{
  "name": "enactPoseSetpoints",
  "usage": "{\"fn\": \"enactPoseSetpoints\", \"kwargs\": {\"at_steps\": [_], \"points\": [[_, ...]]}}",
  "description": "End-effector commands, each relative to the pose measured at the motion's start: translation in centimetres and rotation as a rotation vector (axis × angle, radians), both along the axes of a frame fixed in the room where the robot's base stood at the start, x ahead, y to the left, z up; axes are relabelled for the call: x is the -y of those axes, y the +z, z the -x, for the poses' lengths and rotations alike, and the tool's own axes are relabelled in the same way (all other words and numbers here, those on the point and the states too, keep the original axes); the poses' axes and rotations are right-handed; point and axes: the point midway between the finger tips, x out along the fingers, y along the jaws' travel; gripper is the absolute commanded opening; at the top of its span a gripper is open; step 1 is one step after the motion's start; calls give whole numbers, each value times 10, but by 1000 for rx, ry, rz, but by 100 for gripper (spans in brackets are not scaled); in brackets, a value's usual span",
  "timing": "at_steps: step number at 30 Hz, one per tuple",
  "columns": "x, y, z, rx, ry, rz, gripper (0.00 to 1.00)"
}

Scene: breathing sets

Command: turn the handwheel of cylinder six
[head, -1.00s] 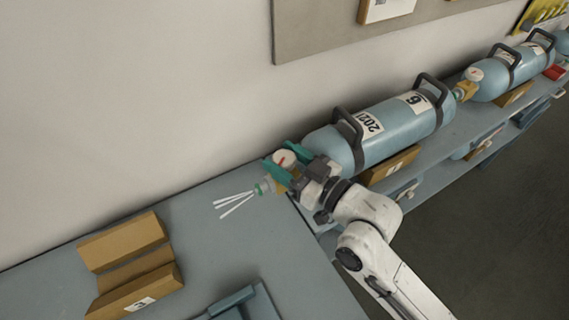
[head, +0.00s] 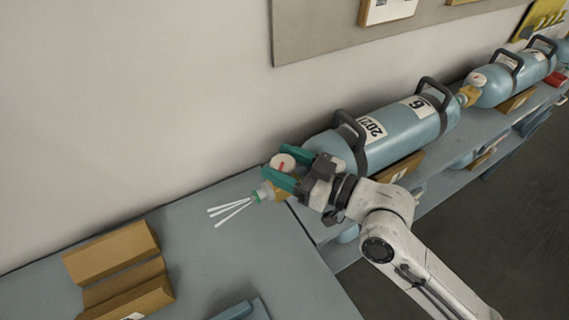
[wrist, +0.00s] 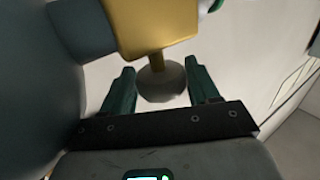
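Cylinder six (head: 395,135) is a pale blue tank lying on the shelf, with a "6" label and two dark carry handles.
Thin white streaks (head: 231,209) fan out from the outlet over the grey bench (head: 205,260). A brown cradle block (head: 110,250) stands at the lower left. Another cylinder (head: 505,78) lies farther right. The wall (head: 130,100) is close behind.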

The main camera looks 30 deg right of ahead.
Motion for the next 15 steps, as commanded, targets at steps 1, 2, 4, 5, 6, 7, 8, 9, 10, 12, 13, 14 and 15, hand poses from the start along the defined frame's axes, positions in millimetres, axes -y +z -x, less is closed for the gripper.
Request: {"fn": "enactPoseSetpoints", "kwargs": {"at_steps": [1, 2, 4, 5, 6, 7, 8, 9, 10, 12, 13, 14, 15], "points": [[1, 1, 0, 2, -2, -1, 64], [1, 1, 0, 2, -2, -1, 67], [0, 1, 0, 3, -1, -1, 73], [0, 1, 0, 2, 0, -2, 76], [0, 1, 0, 2, 0, -2, 77], [-1, 1, 0, 3, 0, -3, 77], [-1, 1, 0, 3, 1, -3, 77], [-1, 2, 0, 3, 1, -3, 77], [-1, 2, 0, 2, 1, -4, 77], [-1, 2, 1, 2, 1, -4, 77], [-1, 1, 1, 3, 1, -3, 77], [0, 1, 2, 3, 1, -3, 77], [2, 1, 4, 3, 1, -1, 77]]}}
